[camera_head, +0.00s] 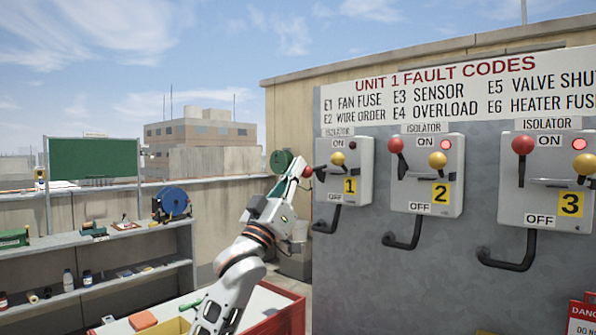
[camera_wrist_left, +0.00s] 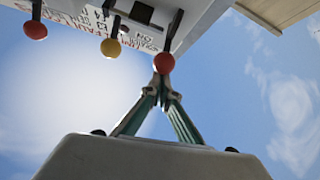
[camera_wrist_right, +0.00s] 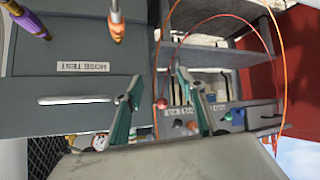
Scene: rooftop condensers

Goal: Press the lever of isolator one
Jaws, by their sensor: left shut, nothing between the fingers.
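Isolator one (camera_head: 343,188) is the leftmost grey box on the panel, with a yellow 1 label. Its red lever knob (camera_head: 307,172) sits at its left side, below the ON label and lower than the red knobs of the other isolators. Its small lamp (camera_head: 351,145) is dark. My left gripper (camera_head: 299,168) is at this knob. In the left wrist view, the shut fingers (camera_wrist_left: 162,84) meet just below the red knob (camera_wrist_left: 164,63) and seem to touch it. My right gripper (camera_wrist_right: 158,92) is open and empty, away from the panel.
Isolators two (camera_head: 427,180) and three (camera_head: 543,185) stand to the right, red knobs up at ON and lamps red. Black handles stick out below the boxes. Shelves (camera_head: 110,280) stand at left. In the right wrist view, a grey cabinet (camera_wrist_right: 90,120) and an orange cable (camera_wrist_right: 279,65) show.

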